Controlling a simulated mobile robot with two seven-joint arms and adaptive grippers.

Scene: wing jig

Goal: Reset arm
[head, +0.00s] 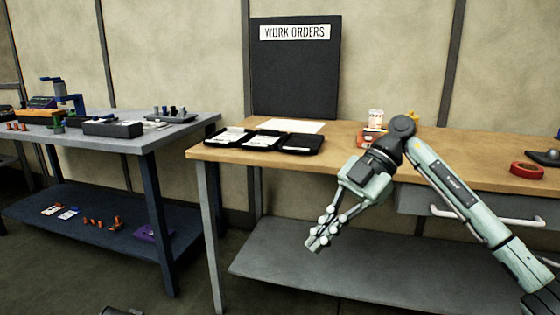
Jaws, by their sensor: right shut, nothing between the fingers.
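My right arm comes in from the lower right of the head view. Its gripper (318,238) points down and to the left, in front of the wooden bench's front edge and above its lower shelf. The fingers are together with nothing between them. My left gripper does not show. A small rounded part of something dark is cut off at the bottom edge, and I cannot tell what it is.
A wooden bench (455,172) holds black trays (302,143), a white cup (375,117) and red tape (527,170). A black "WORK ORDERS" board (295,75) stands behind it. A grey table (130,143) with several parts stands at left. The bench's lower shelf (290,270) looks empty.

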